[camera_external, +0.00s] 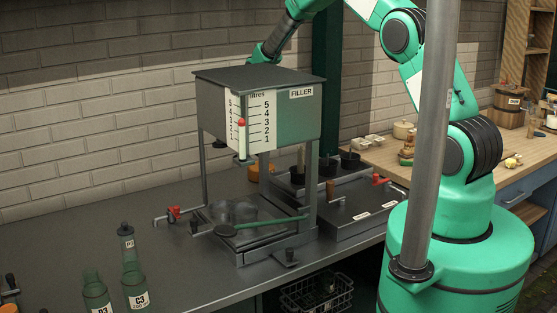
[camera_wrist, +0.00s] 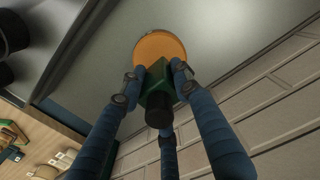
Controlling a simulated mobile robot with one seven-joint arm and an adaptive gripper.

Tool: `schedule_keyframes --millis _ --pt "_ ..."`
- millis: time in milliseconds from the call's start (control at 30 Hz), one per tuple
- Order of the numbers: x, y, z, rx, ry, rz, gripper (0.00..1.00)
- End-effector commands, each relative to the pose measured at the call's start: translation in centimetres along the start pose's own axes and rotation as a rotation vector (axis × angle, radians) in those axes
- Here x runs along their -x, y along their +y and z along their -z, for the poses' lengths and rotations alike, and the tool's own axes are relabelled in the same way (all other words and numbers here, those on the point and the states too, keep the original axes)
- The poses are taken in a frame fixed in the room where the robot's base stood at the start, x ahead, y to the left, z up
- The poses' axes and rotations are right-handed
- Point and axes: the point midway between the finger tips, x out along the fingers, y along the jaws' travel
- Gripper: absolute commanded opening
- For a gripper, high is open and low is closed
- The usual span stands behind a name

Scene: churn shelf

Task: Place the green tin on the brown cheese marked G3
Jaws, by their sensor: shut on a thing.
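My gripper (camera_wrist: 156,80) is closed around a green tin (camera_wrist: 158,93) with a dark round knob. A round orange-brown cheese (camera_wrist: 158,45) lies just beyond the tin in the wrist view. The tin overlaps the cheese's edge in the picture; I cannot tell if they touch. No G3 mark is readable on it. In the external view an orange-brown round piece (camera_external: 254,173) shows on the bench behind the filler, partly hidden. My gripper and the tin are hidden behind the filler there.
The filler (camera_external: 262,115) stands on the grey bench (camera_external: 95,205) between the camera and my gripper. The brick wall (camera_external: 90,125) is close behind. A plate with black cups (camera_external: 328,168) stands right of the filler. Green bottles (camera_external: 136,285) stand at the front left.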

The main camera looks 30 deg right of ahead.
Motion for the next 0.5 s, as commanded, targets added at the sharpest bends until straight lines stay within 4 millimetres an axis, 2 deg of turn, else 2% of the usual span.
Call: schedule_keyframes --millis 367,500 --pt "-0.3 0.0 0.1 0.0 0.001 0.0 0.03" --pt "-1.3 0.0 0.0 0.0 0.0 0.0 0.03"
